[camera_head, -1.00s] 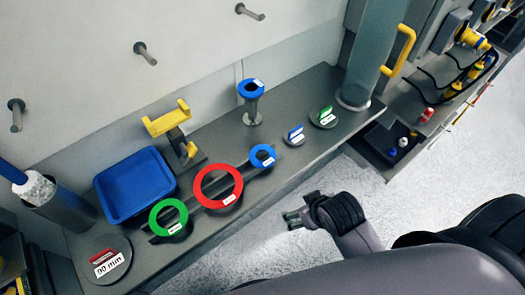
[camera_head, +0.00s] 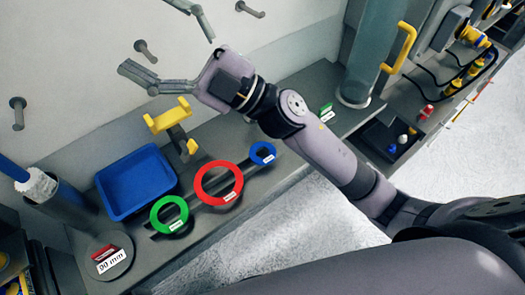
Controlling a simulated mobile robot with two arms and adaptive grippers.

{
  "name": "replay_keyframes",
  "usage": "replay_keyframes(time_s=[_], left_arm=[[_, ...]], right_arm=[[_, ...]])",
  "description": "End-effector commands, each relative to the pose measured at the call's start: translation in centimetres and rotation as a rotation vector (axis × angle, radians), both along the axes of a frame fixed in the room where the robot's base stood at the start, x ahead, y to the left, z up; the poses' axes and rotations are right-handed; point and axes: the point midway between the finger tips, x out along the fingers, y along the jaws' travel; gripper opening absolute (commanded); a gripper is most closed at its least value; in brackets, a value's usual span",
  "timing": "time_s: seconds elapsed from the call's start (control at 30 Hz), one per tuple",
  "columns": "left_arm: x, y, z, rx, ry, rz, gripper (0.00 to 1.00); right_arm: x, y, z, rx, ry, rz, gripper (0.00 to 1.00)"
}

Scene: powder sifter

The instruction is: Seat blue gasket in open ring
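A blue ring (camera_head: 262,153) with a white label, which looks like the blue gasket, sits at the right end of a dark rack on the bench. A red ring (camera_head: 238,186) and a green ring (camera_head: 157,217) are on the same rack to its left. I cannot tell which thing is the open ring. My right gripper (camera_head: 143,35) is spread wide and empty, in front of the wall above the yellow holder. Its forearm crosses the bench and hides the place of the blue-topped stand and the blue-labelled disc. My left gripper is not in view.
A blue tray (camera_head: 137,185) and a yellow forked holder (camera_head: 167,119) stand left of the rack. A red-labelled disc (camera_head: 97,250) lies at the front left. A green-labelled disc (camera_head: 327,112) and a column with a yellow handle (camera_head: 399,47) are at the right. Pegs stick out of the wall.

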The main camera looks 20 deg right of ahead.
Motion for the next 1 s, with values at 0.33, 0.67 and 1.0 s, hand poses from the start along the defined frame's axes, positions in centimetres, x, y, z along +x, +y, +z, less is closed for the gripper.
replay_keyframes(time_s=[0.33, 0.67, 1.0], left_arm=[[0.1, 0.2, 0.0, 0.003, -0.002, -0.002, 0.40], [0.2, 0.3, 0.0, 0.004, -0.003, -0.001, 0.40], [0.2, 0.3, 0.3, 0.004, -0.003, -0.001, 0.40]], right_arm=[[-7.1, 4.9, -13.1, -1.039, -0.458, 0.587, 0.79], [1.1, -11.1, -19.5, -2.050, -0.205, 0.584, 0.79], [2.6, -15.7, -20.7, -2.253, -0.065, 0.527, 0.79]])
